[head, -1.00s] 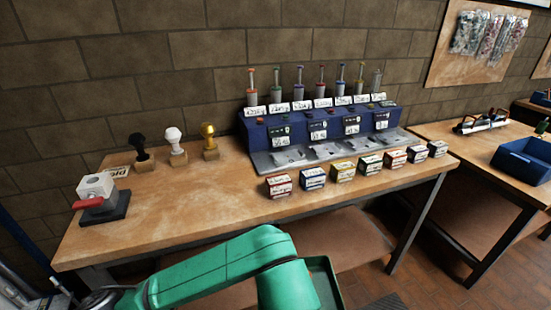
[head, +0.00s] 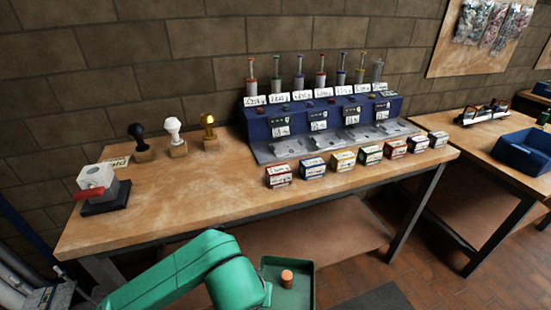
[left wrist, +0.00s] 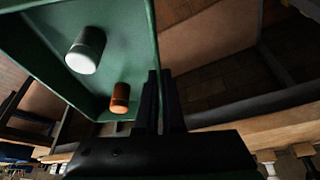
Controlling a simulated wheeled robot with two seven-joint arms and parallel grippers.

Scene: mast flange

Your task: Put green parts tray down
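The green parts tray (head: 306,272) is in front of the workbench, low in the head view and partly hidden by my green left arm. An orange cylinder (head: 286,278) stands in it. The left wrist view shows the tray (left wrist: 135,45) close up, with the orange cylinder (left wrist: 120,98) and a white-grey cylinder (left wrist: 86,50) inside. My left gripper (left wrist: 160,85) has its dark fingers close together at the tray's wall and appears shut on it. The gripper itself is hidden in the head view. My right gripper is not in view.
The wooden workbench (head: 210,205) has clear room at its front left and centre. A row of small boxes (head: 342,161) lines its right front, before a blue dispenser rack (head: 320,120). Stamps (head: 175,140) and a red-handled device (head: 98,185) stand at left.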

